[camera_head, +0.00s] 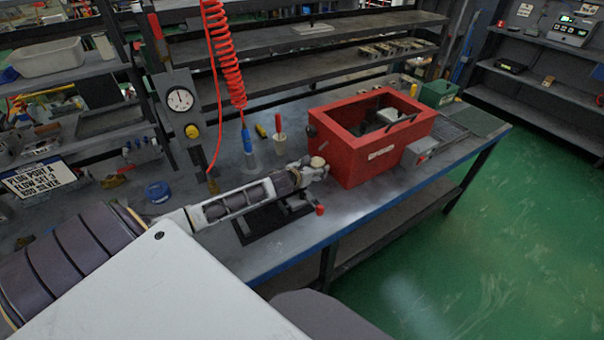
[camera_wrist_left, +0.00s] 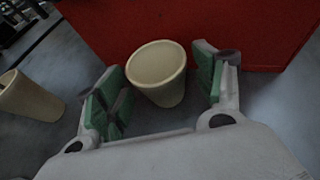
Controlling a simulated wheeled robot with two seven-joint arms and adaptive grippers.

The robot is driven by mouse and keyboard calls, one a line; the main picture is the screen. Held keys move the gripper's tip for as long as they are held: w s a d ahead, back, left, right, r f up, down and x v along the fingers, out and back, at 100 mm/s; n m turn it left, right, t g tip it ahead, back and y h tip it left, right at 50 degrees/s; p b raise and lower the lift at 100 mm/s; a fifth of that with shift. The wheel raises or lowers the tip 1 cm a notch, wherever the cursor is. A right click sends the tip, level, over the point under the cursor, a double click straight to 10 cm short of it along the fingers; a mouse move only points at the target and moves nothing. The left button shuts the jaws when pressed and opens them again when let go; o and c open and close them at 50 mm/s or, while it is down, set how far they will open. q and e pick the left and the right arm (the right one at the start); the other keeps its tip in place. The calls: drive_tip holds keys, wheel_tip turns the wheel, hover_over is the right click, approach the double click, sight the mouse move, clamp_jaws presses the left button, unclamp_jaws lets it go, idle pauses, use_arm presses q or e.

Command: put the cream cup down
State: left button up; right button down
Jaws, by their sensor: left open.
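The cream cup (camera_wrist_left: 160,78) sits between the spread green-padded fingers of my left gripper (camera_wrist_left: 163,92) in the left wrist view, with visible gaps on both sides. It looks upright on the grey bench, close to the red box wall. In the head view, the cup's rim (camera_head: 318,161) shows at the end of my left gripper (camera_head: 312,172), beside the red box (camera_head: 345,160). The cup's lower part is hidden there. My right gripper is in neither view.
A red coiled hose (camera_head: 226,60) hangs over the bench. A gauge panel (camera_head: 180,105) stands left. Bare bench (camera_head: 290,250) lies in front.

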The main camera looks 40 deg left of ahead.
sight(313, 168)
use_arm(q)
drive_tip(key=shift+s+r, duration=0.15)
drive_tip(key=shift+s, duration=0.35)
drive_tip(key=shift+s+r, duration=0.3)
drive_tip(key=shift+s, duration=0.3)
drive_tip(key=shift+s+r, duration=0.2)
drive_tip(key=shift+s, duration=0.35)
drive_tip(key=shift+s+r, duration=0.2)
drive_tip(key=shift+s, duration=0.3)
drive_tip(key=shift+v, duration=1.6)
drive_tip(key=shift+s+r, duration=0.2)
drive_tip(key=shift+s, duration=0.3)
drive_tip(key=shift+s+r+p, duration=0.25)
drive_tip(key=shift+s+p, duration=0.1)
drive_tip(key=shift+s, duration=0.35)
drive_tip(key=shift+s+r, duration=0.15)
drive_tip(key=shift+s, duration=0.2)
drive_tip(key=shift+s+r, duration=0.15)
drive_tip(key=shift+s, duration=0.05)
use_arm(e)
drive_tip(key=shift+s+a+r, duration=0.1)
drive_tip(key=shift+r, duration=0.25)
